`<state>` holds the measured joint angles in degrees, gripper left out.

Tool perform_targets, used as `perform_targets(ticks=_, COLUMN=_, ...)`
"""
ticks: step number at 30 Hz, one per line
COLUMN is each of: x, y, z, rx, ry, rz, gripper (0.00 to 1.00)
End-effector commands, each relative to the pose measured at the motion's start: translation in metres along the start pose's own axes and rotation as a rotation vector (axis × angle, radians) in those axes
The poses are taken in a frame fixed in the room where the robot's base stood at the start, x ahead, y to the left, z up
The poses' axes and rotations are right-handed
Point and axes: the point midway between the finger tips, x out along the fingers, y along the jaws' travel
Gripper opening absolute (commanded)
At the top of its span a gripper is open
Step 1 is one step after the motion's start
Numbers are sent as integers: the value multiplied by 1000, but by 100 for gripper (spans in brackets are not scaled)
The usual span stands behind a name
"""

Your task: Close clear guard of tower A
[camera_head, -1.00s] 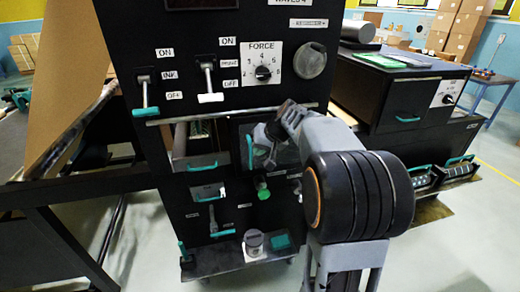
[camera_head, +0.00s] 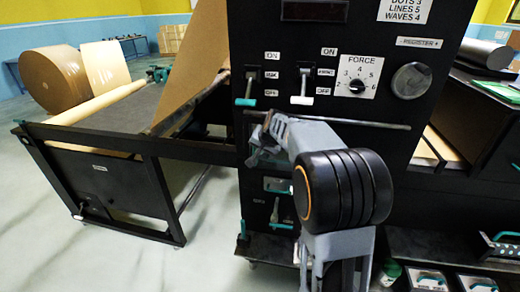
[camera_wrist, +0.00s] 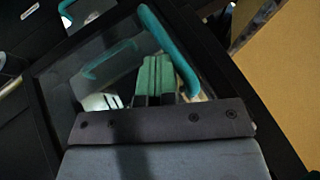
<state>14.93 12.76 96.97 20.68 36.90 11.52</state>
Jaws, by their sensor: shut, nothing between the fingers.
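The black press tower (camera_head: 330,40) stands in front of me; no letter A is readable on it. In the wrist view a clear guard (camera_wrist: 70,75) shows as a see-through pane in a dark frame, with a curved teal handle (camera_wrist: 172,50). My gripper's fingers (camera_wrist: 153,80) are shut and empty, in front of the pane close beside the handle; contact cannot be told. In the head view my gripper (camera_head: 257,146) is at the tower's left part, below the switches. My arm hides most of the guard there, so its exact angle is unclear.
Two switches, one with a teal tip (camera_head: 247,90) and one white (camera_head: 304,88), and a FORCE dial (camera_head: 357,86) sit above my gripper. A horizontal bar (camera_head: 350,124) crosses the tower. A black paper table (camera_head: 120,110) with kraft rolls (camera_head: 52,80) extends left. Drawers stand low right.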

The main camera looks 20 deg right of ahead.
Motion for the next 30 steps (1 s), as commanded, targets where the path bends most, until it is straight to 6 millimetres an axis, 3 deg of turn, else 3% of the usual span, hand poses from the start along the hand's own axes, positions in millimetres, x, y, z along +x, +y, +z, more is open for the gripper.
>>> perform_targets(ticks=18, x=3, y=-4, z=-2, rx=8, ry=5, rz=3, gripper=0)
perform_targets(ticks=23, x=1, y=4, z=-2, rx=8, ry=5, rz=2, gripper=0)
perform_targets(ticks=28, x=-7, y=26, z=-4, rx=4, ry=5, rz=0, gripper=0)
perform_targets(ticks=30, x=-25, y=23, z=-5, rx=-2, ry=8, rz=-5, gripper=0)
